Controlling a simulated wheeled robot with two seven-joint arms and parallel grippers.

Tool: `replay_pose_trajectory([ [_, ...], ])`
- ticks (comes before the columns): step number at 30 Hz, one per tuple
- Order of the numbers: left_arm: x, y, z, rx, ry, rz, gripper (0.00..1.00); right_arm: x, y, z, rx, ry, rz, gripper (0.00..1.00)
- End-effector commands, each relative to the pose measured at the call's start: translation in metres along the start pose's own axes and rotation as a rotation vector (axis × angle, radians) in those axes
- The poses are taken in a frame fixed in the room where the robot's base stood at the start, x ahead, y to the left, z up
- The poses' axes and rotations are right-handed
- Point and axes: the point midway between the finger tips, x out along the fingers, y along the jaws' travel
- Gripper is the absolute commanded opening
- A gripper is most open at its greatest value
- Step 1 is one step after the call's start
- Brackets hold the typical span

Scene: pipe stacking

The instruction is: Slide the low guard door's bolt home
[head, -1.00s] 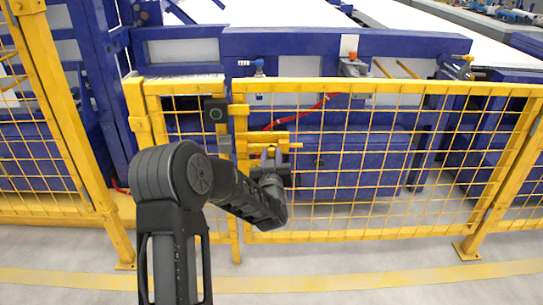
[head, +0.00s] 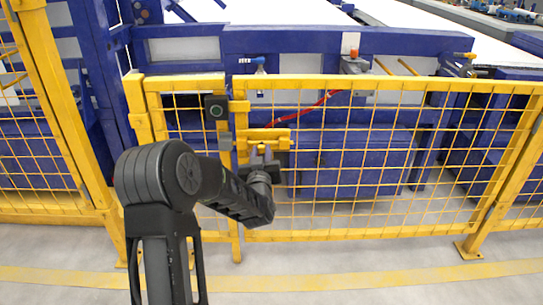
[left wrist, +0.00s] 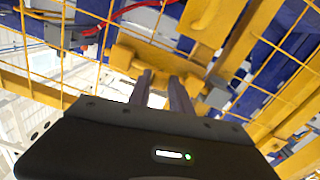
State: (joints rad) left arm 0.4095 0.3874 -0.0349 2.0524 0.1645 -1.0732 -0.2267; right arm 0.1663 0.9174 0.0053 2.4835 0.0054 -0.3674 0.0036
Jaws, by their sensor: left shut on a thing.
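The low guard door (head: 340,180) is a yellow mesh panel, standing in line with the fence. Its yellow bolt assembly (head: 284,137) is at the door's left edge, beside a grey block (head: 225,143) on the post side. My left gripper (head: 262,153) is just below the bolt, its fingers shut on the bolt's handle. In the left wrist view the two fingers (left wrist: 163,88) reach up to the yellow bolt assembly (left wrist: 122,58); the handle between them is mostly hidden. The grey block (left wrist: 216,97) shows right of them. I cannot tell how deep the bolt's tip sits. My right gripper is not in view.
A black box with a round button (head: 216,110) sits on the fence above the bolt. Blue machinery (head: 350,165) and a red hose (head: 318,106) are behind the mesh. The grey floor in front is clear, with a yellow line (head: 400,276).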

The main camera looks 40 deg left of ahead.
Motion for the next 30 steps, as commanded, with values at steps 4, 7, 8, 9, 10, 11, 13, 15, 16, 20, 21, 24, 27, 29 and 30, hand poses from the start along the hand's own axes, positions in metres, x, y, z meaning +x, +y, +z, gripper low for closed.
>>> replay_pose_trajectory([
  [4,-0.001,-0.026,-0.002,0.0,0.003,-0.004,0.0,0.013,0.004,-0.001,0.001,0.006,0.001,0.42],
  [7,-0.001,-0.029,-0.004,0.0,0.001,-0.003,0.0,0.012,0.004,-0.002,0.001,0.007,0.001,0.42],
  [8,-0.001,-0.029,-0.004,0.0,0.001,-0.004,0.0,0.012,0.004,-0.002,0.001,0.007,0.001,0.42],
  [9,-0.001,-0.029,-0.004,0.0,0.001,-0.004,0.0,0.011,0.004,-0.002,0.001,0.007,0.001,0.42],
  [10,-0.001,-0.029,-0.004,0.0,0.001,-0.005,0.0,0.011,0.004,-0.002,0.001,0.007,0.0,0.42],
  [11,-0.001,-0.03,-0.004,0.0,0.001,-0.005,0.0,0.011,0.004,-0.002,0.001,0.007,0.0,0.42],
  [13,-0.001,-0.03,-0.004,0.0,0.001,-0.007,0.0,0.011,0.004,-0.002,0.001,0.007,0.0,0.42],
  [15,-0.001,-0.03,-0.005,0.0,0.001,-0.007,0.31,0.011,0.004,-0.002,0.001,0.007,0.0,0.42],
  [16,-0.001,-0.03,-0.005,0.0,0.001,-0.007,0.33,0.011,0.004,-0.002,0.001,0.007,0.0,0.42],
  [20,-0.001,-0.029,-0.005,0.0,0.002,-0.006,0.44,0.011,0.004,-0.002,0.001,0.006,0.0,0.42],
  [21,-0.001,-0.029,-0.005,0.0,0.002,-0.005,0.47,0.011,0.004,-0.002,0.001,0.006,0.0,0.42],
  [24,-0.001,-0.028,-0.004,0.0,0.001,-0.004,0.47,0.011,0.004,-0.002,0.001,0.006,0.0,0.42],
  [27,-0.001,-0.028,-0.004,0.0,0.001,-0.003,0.47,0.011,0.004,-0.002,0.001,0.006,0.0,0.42],
  [29,-0.002,-0.028,-0.004,0.0,0.001,-0.003,0.47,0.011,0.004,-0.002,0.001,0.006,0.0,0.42],
  [30,-0.003,-0.028,-0.005,0.0,0.001,-0.002,0.47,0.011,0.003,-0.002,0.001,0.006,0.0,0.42],
])
